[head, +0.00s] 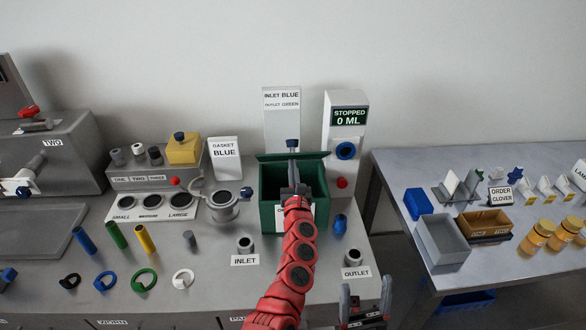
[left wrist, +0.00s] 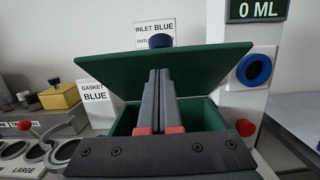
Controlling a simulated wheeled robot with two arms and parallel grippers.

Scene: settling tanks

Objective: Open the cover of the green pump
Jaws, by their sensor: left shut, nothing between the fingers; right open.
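The green pump (head: 268,212) is a green box on the left bench, with a label on its front partly hidden by my left arm. Its green cover (head: 270,157) stands raised and tilted at the back edge, and part of the dark inside shows. In the left wrist view the cover (left wrist: 215,62) slopes up behind my fingers. My left gripper (head: 293,172) is shut and empty, its fingers over the box opening in front of the cover; they also show in the left wrist view (left wrist: 159,75). I cannot tell whether they touch the cover. My right gripper (head: 365,299) is open at the bench front.
A display post (head: 347,118) reading STOPPED 0 ML has a blue knob (head: 345,151). The inlet (head: 245,245) and outlet (head: 353,258) stand before the pump. A second table (head: 400,170) with trays is at the right, across a gap.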

